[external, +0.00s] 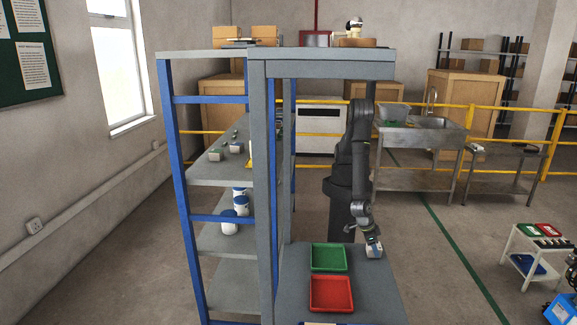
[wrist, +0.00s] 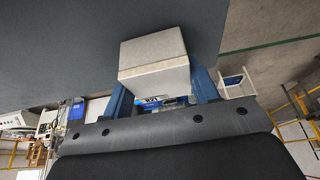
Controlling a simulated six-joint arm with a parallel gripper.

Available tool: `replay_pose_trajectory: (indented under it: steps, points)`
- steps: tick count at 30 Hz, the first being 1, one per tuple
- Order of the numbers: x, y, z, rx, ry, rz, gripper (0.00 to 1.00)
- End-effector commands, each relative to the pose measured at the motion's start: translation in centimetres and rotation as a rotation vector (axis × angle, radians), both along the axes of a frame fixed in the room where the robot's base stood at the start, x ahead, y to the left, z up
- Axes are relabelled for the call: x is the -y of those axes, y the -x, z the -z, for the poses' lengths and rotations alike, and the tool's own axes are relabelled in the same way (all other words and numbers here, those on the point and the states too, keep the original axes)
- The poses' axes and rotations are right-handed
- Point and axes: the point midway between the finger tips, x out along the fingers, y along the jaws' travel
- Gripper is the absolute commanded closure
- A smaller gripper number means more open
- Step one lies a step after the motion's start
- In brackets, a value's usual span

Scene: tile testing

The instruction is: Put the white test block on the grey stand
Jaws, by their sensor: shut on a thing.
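The white test block (external: 374,251) is at the end of my arm, over the right part of the grey bench. My gripper (external: 373,241) is shut on it and points down. In the wrist view the pale block (wrist: 154,54) sits between the two blue fingers of my gripper (wrist: 160,92). I cannot tell whether the block touches the bench or hangs just above it. I cannot make out for certain which thing is the grey stand.
A green tray (external: 329,257) and a red tray (external: 331,293) lie on the grey bench (external: 378,297) left of the block. A blue-framed shelf (external: 212,174) with small blocks and white jars (external: 229,222) stands to the left. The bench's right side is clear.

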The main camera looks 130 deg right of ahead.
Motion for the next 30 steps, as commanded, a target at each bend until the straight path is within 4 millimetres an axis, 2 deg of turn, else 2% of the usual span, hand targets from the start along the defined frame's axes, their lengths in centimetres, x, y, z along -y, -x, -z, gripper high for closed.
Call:
replay_pose_trajectory:
  steps: [4, 5, 8, 20, 23, 30]
  points:
    - [0.0, 0.0, 0.3, -0.001, 0.001, 0.0, 0.8]
    - [0.0, 0.0, 0.3, -0.001, 0.001, 0.001, 0.44]
    - [0.0, 0.0, 0.3, -0.001, 0.001, 0.0, 0.24]
    - [0.1, -0.1, -0.4, 0.0, -0.001, 0.0, 0.24]
    - [0.4, -0.5, -1.5, 0.001, -0.002, 0.001, 0.24]
    - [1.7, -1.7, -5.8, 0.003, -0.003, 0.002, 0.24]
